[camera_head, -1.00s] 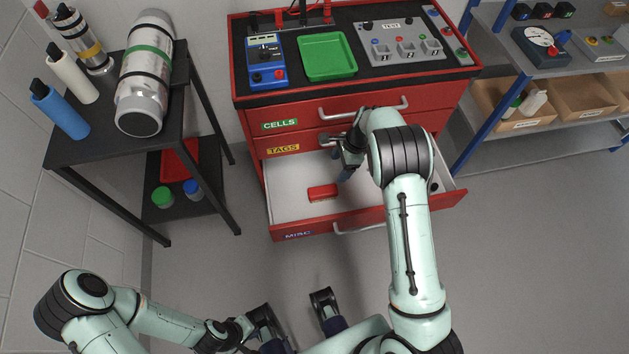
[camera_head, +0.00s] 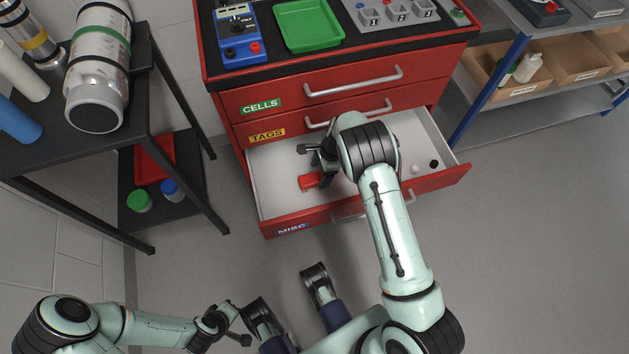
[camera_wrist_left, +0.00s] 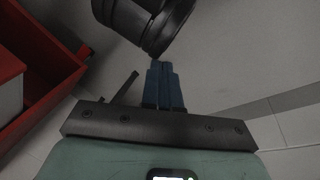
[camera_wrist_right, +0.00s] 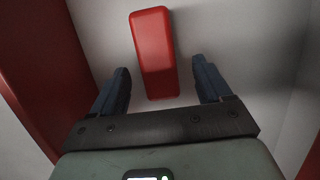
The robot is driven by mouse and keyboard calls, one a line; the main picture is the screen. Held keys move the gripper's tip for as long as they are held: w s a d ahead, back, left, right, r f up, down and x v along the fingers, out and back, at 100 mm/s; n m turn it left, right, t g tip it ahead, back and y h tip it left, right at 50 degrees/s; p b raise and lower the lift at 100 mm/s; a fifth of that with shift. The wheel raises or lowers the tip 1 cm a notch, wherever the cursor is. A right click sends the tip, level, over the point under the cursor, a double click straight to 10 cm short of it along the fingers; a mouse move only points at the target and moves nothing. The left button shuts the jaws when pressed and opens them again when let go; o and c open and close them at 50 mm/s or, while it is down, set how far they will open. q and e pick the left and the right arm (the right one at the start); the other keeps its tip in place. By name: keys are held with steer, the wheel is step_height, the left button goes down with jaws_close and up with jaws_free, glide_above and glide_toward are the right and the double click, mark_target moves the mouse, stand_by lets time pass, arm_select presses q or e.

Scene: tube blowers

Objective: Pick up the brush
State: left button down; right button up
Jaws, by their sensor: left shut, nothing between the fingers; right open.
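A red oblong block with rounded edges, which looks like the brush (camera_head: 309,182), lies in the open bottom drawer labelled MISC (camera_head: 262,190). No bristles show. My right gripper (camera_head: 322,168) is over the drawer at the brush and hides its right part. In the right wrist view the brush (camera_wrist_right: 155,50) lies lengthwise between the two blue fingers of the open right gripper (camera_wrist_right: 160,72), with a gap on both sides. It extends beyond the fingertips. My left gripper (camera_wrist_left: 162,68) is shut and empty, away from the drawer.
A white ball (camera_head: 415,169) and a black ball (camera_head: 434,163) lie at the drawer's right end. The drawer's red front (camera_head: 325,212) and side walls surround the brush. A black side table (camera_head: 135,75) stands left, and a shelf with cardboard bins (camera_head: 516,80) right.

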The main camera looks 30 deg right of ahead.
mark_target(315, 177)
steer(key=x, duration=0.2)
steer(key=b+x, duration=0.1)
steer(key=x, duration=0.2)
steer(key=shift+a+r, duration=0.1)
steer(key=shift+a, duration=0.3)
arm_select(q)
steer(key=shift+w+a+f+t, duration=0.2)
steer(key=shift+w+a+f, duration=0.15)
steer(key=shift+w, duration=0.25)
steer(key=shift+w+a+f+t, duration=0.25)
steer(key=shift+w+f, duration=0.15)
steer(key=shift+w, duration=0.15)
steer(key=shift+f+b, duration=0.15)
steer(key=shift+b, duration=0.15)
arm_select(e)
steer(key=shift+f, duration=0.25)
steer(key=c, duration=1.1)
